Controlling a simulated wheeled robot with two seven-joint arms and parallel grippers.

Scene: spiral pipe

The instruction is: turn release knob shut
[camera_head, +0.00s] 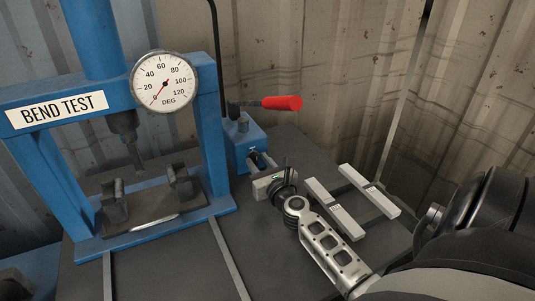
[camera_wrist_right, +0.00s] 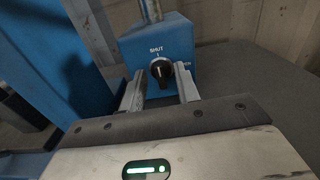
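The release knob (camera_wrist_right: 160,72) is a small dark knob on the front face of the blue pump box (camera_wrist_right: 178,42). The word SHUT and a short tick are printed above it; a second label at its right is too small to read. In the head view the pump box (camera_head: 240,136) stands right of the press, and the knob is hidden. My right gripper (camera_wrist_right: 160,86) is open, its two fingers on either side of the knob. I cannot tell whether they touch it. In the head view the right gripper (camera_head: 262,165) reaches the box front. My left gripper is not in view.
A blue press marked BEND TEST (camera_head: 58,109) stands at the left, with a dial gauge (camera_head: 164,82) near zero. A red-handled lever (camera_head: 281,103) sticks out above the pump box. Two pale metal bars (camera_head: 336,209) (camera_head: 370,192) lie on the dark bench right of my gripper. Corrugated walls stand behind.

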